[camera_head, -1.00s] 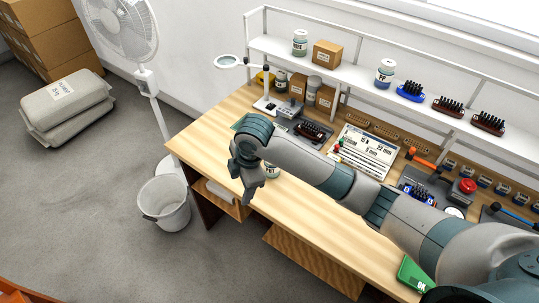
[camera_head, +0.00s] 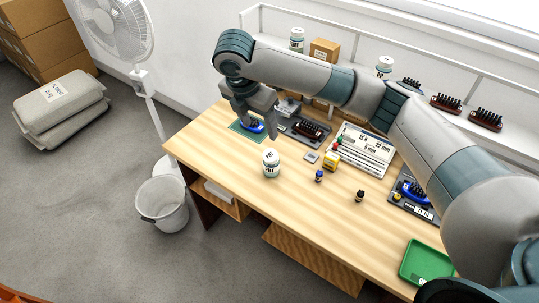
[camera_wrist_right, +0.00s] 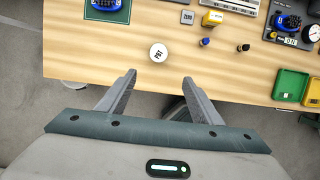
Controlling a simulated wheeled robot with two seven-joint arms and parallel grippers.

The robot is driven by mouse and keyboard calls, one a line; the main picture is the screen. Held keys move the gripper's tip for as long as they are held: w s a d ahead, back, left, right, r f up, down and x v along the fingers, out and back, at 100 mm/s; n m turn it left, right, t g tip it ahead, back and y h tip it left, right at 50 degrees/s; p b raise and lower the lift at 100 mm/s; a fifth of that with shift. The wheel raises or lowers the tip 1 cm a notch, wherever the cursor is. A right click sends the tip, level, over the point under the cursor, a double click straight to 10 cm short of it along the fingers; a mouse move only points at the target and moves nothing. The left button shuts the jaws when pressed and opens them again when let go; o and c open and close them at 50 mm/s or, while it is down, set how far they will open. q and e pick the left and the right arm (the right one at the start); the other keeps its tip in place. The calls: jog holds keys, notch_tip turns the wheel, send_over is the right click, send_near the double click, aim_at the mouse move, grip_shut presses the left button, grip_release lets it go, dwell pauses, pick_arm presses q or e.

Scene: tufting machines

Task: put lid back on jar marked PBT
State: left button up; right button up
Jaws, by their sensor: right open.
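The PBT jar (camera_head: 271,168) stands upright near the front edge of the wooden table. A white lid (camera_head: 270,156) with lettering sits on top of it, looking level. In the right wrist view the lid (camera_wrist_right: 158,53) shows from above as a white disc marked PBT and hides most of the jar. My right gripper (camera_head: 257,122) is open and empty, raised above and behind the jar, apart from it. In the right wrist view its fingers (camera_wrist_right: 159,79) are spread, with the jar beyond their tips. My left gripper is not in view.
A blue brush block on a green mat (camera_wrist_right: 92,14) lies left of the jar. Small bottles (camera_head: 319,176) and a yellow block (camera_head: 331,161) stand to its right. A green tray (camera_head: 428,262) is at the front right. The table around the jar is clear.

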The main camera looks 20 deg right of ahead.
jog(key=shift+f, duration=0.1)
jog(key=p, duration=0.3)
send_over(270, 156)
jog(key=s+a, duration=0.2)
notch_tip(270, 156, down, 12)
jog(key=shift+w+d, duration=0.15)
jog(key=shift+w, duration=0.1)
jog(key=shift+r, duration=0.2)
